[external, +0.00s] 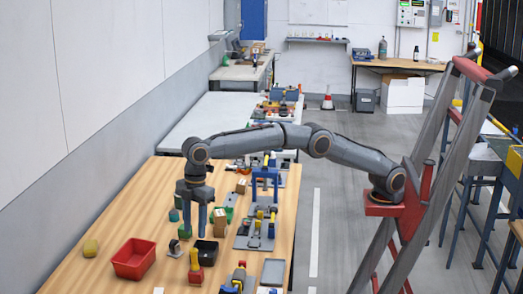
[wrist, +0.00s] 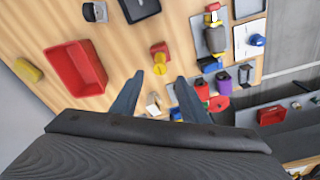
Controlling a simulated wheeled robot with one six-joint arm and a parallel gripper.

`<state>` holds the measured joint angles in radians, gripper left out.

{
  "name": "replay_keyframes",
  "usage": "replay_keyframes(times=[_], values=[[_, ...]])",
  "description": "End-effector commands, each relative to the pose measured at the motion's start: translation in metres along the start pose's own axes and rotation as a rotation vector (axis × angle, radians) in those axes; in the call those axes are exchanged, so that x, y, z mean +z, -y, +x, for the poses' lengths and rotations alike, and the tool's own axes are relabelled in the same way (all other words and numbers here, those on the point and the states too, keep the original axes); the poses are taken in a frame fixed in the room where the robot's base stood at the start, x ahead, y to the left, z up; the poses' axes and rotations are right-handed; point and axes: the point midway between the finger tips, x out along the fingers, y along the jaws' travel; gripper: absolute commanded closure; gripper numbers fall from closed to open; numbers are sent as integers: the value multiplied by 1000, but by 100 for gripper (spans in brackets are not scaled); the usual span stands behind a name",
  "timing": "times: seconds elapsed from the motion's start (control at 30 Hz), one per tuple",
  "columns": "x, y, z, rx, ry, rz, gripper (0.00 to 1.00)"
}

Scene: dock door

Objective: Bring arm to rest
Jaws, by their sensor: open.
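My gripper (external: 194,228) points straight down over the wooden table (external: 112,222), its two fingers apart with nothing between them. In the wrist view my gripper (wrist: 158,86) also shows open and empty, with the table beyond the fingertips. My arm (external: 265,139) reaches out to the left from its red mount at the right, roughly level, and bends down at the wrist. A red and yellow part (wrist: 159,57) lies on the table just past the fingertips in the wrist view. I cannot tell how high the fingertips are above the table.
A red bin (external: 134,259), a yellow block (external: 90,248) and a black tray (external: 206,251) sit near the gripper. A blue frame fixture (external: 265,180) stands to its right. A stepladder-like frame (external: 445,165) rises at the right. The table's left part is mostly clear.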

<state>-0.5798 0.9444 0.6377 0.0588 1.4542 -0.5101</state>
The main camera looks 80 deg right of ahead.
Motion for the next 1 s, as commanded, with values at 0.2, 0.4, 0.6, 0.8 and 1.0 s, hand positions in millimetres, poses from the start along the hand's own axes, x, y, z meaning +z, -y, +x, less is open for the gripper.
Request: replay_keyframes(times=[0.2, 0.4, 0.6, 0.8, 1.0], values=[[0, 0, 0, 0, 0, 0, 59], [10, -10, -1, 6, 1, 25, 59], [73, -55, -2, 40, 13, 161, 59], [170, -90, 2, 84, 25, 328, 59], [279, -96, 9, 124, 35, 485, 59]])
